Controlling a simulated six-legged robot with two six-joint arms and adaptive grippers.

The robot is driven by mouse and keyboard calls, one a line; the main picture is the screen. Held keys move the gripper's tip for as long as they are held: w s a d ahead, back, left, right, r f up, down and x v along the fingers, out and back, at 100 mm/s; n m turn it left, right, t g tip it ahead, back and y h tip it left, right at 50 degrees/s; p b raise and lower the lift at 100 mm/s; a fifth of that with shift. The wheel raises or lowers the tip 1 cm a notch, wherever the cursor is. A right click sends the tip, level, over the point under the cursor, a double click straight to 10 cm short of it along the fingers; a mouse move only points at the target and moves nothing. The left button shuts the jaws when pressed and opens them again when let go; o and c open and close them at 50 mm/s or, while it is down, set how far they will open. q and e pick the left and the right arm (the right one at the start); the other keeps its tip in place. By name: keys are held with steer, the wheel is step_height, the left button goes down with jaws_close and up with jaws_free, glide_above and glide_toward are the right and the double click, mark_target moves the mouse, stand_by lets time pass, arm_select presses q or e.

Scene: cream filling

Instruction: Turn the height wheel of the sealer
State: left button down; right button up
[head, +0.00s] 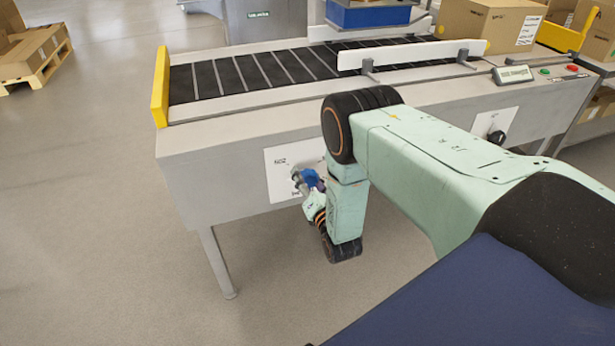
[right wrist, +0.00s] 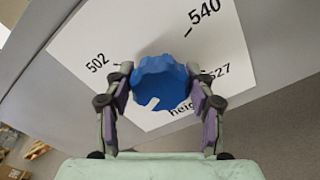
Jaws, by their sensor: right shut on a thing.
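The blue height wheel (right wrist: 160,84) sits on a white scale plate (right wrist: 80,45) on the sealer's grey front panel. In the right wrist view the plate shows the marks 502, 540 and 527 and part of the word height. A small white mark is on the wheel's lower part. My right gripper (right wrist: 163,98) is shut on the wheel, one finger on each side of its rim. In the head view, my right gripper (head: 307,182) is at the plate (head: 285,165), and the wheel (head: 310,178) is partly covered by it. My left gripper is not in view.
The sealer's roller conveyor (head: 250,74) runs above the panel, with a yellow end piece (head: 161,86) at left. A second plate with a black knob (head: 496,137) is farther right. A cardboard box (head: 490,25) stands on the conveyor.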

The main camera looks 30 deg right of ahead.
steer(key=m, duration=0.5)
steer(key=shift+m+p, duration=0.3)
steer(key=shift+p, duration=0.1)
steer(key=m, duration=0.6)
steer(key=shift+f, duration=0.1)
steer(key=m, duration=0.6)
steer(key=shift+f+m, duration=0.1)
steer(key=shift+m, duration=0.2)
steer(key=m, duration=1.2)
steer(key=shift+m+b, duration=0.3)
steer(key=shift+m, duration=0.1)
steer(key=m, duration=0.5)
steer(key=shift+a+b, duration=0.1)
steer(key=shift+b, duration=0.25)
steer(key=m+b, duration=0.1)
steer(key=m, duration=0.5)
steer(key=shift+m, duration=0.3)
steer(key=m+b, duration=0.1)
steer(key=m, duration=0.4)
steer(key=shift+m, duration=0.4)
